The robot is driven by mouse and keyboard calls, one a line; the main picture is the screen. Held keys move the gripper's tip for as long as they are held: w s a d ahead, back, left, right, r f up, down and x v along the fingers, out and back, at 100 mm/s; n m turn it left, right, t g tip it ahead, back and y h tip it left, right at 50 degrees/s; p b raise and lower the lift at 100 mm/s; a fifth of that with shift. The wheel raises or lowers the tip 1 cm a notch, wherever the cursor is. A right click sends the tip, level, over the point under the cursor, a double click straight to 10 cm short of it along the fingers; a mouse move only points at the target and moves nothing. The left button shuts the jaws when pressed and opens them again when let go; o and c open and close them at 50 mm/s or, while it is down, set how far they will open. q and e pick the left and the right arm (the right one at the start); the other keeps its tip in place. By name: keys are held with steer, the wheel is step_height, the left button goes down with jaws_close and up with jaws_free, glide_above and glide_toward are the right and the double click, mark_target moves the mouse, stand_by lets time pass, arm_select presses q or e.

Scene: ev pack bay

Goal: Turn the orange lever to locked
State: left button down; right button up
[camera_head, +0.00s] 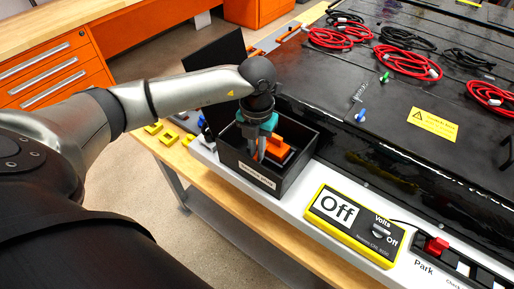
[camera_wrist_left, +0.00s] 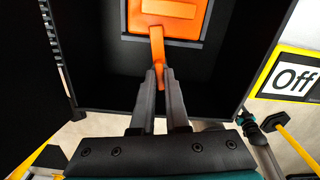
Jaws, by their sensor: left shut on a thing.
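The orange lever (camera_wrist_left: 157,52) points down from an orange block (camera_wrist_left: 166,16) inside an open black box (camera_head: 298,172). In the wrist view my left gripper (camera_wrist_left: 159,78) has its two grey fingers shut on the lever's lower end, one finger on each side. In the head view my left gripper (camera_head: 259,155) reaches down into the box from above. The orange block (camera_head: 280,147) also shows there, but the fingers and the box wall partly hide the lever. The box's front label is too small to read surely. My right gripper is not in view.
A yellow meter (camera_head: 352,222) reading "Off" lies right of the box. A red connector (camera_head: 436,246) sits further right. Red cables (camera_head: 408,62) and black cables lie on the dark pack. The box's raised black lid (camera_head: 218,92) stands beside my left forearm.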

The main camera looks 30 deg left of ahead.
arm_select(q)
steer(key=shift+m+b, duration=0.5)
steer(key=shift+m, duration=0.7)
steer(key=c, duration=0.9)
jaws_free()
step_height(320, 180, up, 15)
steer(key=shift+r, duration=0.15)
